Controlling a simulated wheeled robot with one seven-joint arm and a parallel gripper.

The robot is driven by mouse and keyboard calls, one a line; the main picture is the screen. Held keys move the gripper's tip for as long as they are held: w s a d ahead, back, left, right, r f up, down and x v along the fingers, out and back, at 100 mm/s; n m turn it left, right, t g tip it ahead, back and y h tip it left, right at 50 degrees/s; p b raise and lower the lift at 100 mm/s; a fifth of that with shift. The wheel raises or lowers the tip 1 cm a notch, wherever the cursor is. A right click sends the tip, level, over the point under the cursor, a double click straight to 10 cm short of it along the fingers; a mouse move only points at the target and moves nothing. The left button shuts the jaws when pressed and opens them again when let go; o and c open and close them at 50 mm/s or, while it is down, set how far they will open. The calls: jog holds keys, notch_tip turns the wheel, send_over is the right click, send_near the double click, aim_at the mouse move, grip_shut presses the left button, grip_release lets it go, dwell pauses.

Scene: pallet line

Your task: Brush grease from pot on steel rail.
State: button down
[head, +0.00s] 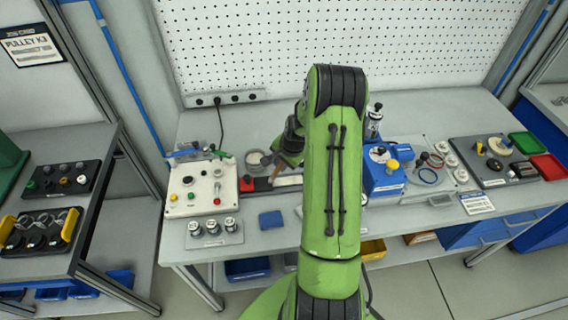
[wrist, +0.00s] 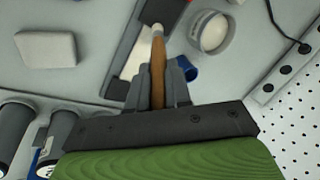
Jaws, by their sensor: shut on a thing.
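My gripper (wrist: 156,88) is shut on the wooden handle of a brush (wrist: 157,65). The handle points away from the wrist and ends in a pale collar; a dark part lies beyond it, and I cannot tell if that is bristles or part of the rail fixture. The brush handle also shows in the head view (head: 288,181). The steel rail (wrist: 133,62) lies on a dark base under and left of the brush; contact is unclear. The round grease pot (wrist: 211,32) stands right of the brush, and behind the rail in the head view (head: 257,159).
A white control box (head: 200,187) stands left of the rail. A blue machine (head: 384,175) stands right of my arm. A blue block (head: 270,219) lies in front, near a tray of small cylinders (head: 214,230). A perforated panel (head: 340,45) closes the back.

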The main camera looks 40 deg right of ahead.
jog(key=shift+w+a+r+p, duration=0.2)
jog(key=shift+r+p, duration=0.1)
jog(key=shift+r, duration=0.3)
jog(key=shift+w+a+r+p, duration=0.15)
jog(key=shift+r+p, duration=0.1)
jog(key=shift+r, duration=0.3)
jog(key=shift+s+d+r+p, duration=0.2)
jog(key=shift+r+p, duration=0.2)
jog(key=shift+r, duration=0.15)
jog(key=shift+s+d+r+p, duration=0.1)
jog(key=shift+s+r+p, duration=0.05)
jog(key=shift+r+p, duration=0.3)
notch_tip(320, 180, up, 2)
jog(key=shift+w+a+r+p, duration=0.15)
jog(key=shift+r+p, duration=0.05)
jog(key=shift+p, duration=0.4)
jog(key=shift+r+p, duration=0.45)
jog(key=shift+r, duration=0.25)
jog(key=shift+f, duration=0.1)
jog(key=shift+f+b, duration=0.5)
jog(key=shift+b, duration=0.15)
jog(key=shift+d, duration=0.2)
